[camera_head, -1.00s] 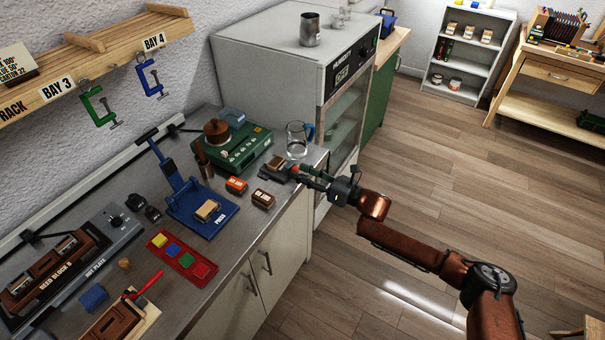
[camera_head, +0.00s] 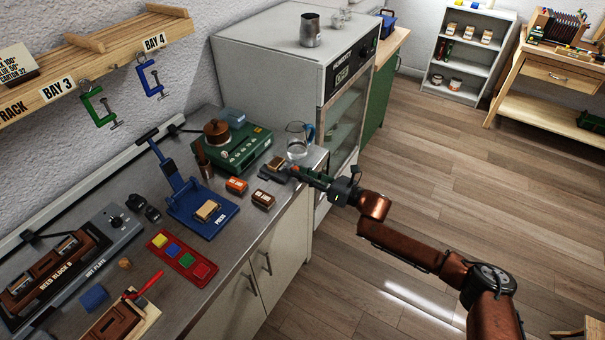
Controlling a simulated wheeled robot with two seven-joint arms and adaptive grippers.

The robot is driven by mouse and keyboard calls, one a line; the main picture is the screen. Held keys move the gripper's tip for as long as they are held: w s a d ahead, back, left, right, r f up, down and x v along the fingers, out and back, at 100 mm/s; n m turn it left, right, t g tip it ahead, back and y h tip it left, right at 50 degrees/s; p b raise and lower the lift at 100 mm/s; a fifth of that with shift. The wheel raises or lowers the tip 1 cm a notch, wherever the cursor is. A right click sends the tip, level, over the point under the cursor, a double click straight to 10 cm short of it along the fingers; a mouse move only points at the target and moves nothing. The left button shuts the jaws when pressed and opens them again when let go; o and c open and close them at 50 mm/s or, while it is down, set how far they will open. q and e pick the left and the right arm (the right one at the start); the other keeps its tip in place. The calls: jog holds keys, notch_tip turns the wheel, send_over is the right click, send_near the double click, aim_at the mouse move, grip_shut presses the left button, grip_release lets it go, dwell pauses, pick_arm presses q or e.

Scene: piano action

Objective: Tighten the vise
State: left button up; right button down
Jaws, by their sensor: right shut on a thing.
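The vise (camera_head: 275,168) is a small dark grey device at the counter's front right edge, with a brownish block at its jaws. My right gripper (camera_head: 302,173) reaches in from the right and is shut at the vise's near end, on what looks like its handle. The fingers hide most of the handle, and I cannot tell how far the jaws are closed. My left gripper is not in the view.
A glass jug (camera_head: 298,142) stands close behind the vise. The humidity cabinet (camera_head: 275,70) rises behind.

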jog(key=shift+d, duration=0.1)
jog(key=shift+w+m+p, duration=0.1)
jog(key=shift+m+p, duration=0.45)
jog(key=shift+m, duration=2.75)
jog(key=shift+d, duration=0.1)
jog(key=c, duration=1.8)
grip_release()
jog(key=shift+o, duration=0.6)
jog(key=shift+f, duration=0.1)
jog(key=v, duration=0.8)
